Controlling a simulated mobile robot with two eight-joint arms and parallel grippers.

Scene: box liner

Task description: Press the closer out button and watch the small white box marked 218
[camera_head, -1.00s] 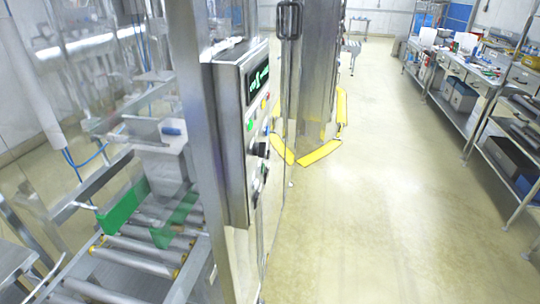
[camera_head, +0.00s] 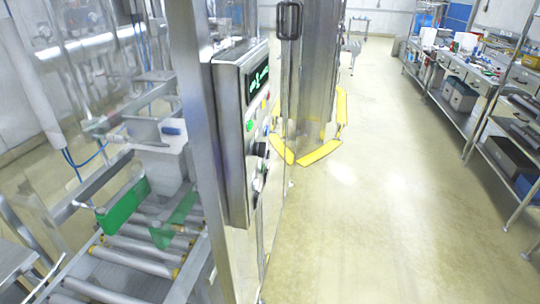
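A steel control box (camera_head: 232,140) is fixed to an upright post near the middle of the view. Its face is seen at a steep slant, with a lit green display (camera_head: 258,80) at the top and several small coloured buttons (camera_head: 250,124) below it. Button labels are too small to read. A pale, box-like shape (camera_head: 158,168) stands above the rollers behind the green plates; no number 218 can be read on it. Neither of my grippers is in view.
A roller conveyor (camera_head: 150,240) with green plates (camera_head: 124,205) lies at the lower left inside a clear-walled frame. A steel column with yellow guards (camera_head: 320,153) stands beyond the control box. Loaded workbenches (camera_head: 470,75) line the right. The floor (camera_head: 380,200) between is clear.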

